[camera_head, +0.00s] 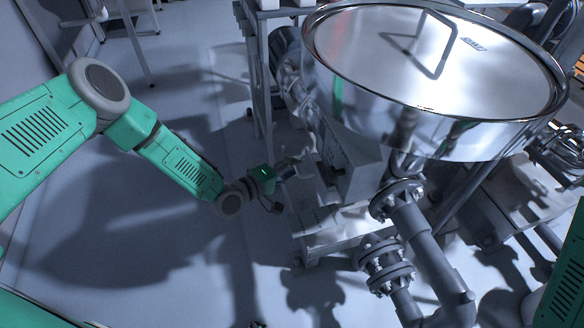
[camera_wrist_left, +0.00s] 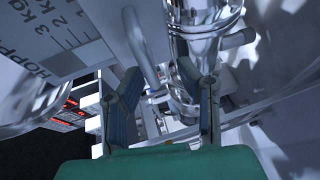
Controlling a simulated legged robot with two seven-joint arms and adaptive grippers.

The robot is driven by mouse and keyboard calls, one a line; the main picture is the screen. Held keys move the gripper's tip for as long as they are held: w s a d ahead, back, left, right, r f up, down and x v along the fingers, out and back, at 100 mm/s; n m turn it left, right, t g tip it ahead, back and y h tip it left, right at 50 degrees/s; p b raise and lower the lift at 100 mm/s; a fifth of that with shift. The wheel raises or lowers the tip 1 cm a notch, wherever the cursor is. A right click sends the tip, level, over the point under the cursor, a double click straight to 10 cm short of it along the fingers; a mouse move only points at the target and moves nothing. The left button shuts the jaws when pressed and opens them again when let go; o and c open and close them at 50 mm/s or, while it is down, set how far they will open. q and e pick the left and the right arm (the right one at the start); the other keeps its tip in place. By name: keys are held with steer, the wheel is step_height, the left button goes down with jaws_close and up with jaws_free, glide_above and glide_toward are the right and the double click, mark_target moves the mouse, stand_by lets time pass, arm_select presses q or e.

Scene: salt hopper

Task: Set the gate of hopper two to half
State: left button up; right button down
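A large shiny steel hopper (camera_head: 340,75) with a round lid fills the upper right of the head view. My left gripper (camera_head: 301,161) is below and left of its bowl, beside the pale box-like parts under it. In the left wrist view my left gripper (camera_wrist_left: 160,88) has its two fingers apart, with nothing clearly held between them. A bent metal rod, handle-like (camera_wrist_left: 140,48), shows just beyond the fingers; I cannot tell whether they touch it. A white label (camera_wrist_left: 50,35) reads "HOPP" with a kg scale; its number is cut off. The gate's setting cannot be read.
Grey flanged pipes (camera_head: 420,232) run below the hopper at the right. A metal frame (camera_head: 259,85) stands behind my left gripper. My right arm (camera_head: 562,285) shows only at the right edge. The floor (camera_head: 130,240) at left is clear.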

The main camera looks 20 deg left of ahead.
arm_select(q)
steer(key=shift+d+r, duration=0.2)
steer(key=shift+d, duration=0.25)
steer(key=shift+c, duration=0.8)
steer(key=shift+d, duration=0.4)
jaws_close()
steer(key=shift+s+d+r, duration=0.1)
steer(key=shift+d+r, duration=0.05)
steer(key=shift+d, duration=0.1)
steer(key=a, duration=0.1)
steer(key=s+a, duration=0.2)
steer(key=a, duration=0.1)
steer(key=shift+s, duration=0.1)
steer(key=shift+o, duration=0.8)
jaws_free()
steer(key=shift+a, duration=0.1)
steer(key=shift+s+a, duration=0.1)
steer(key=shift+a, duration=0.05)
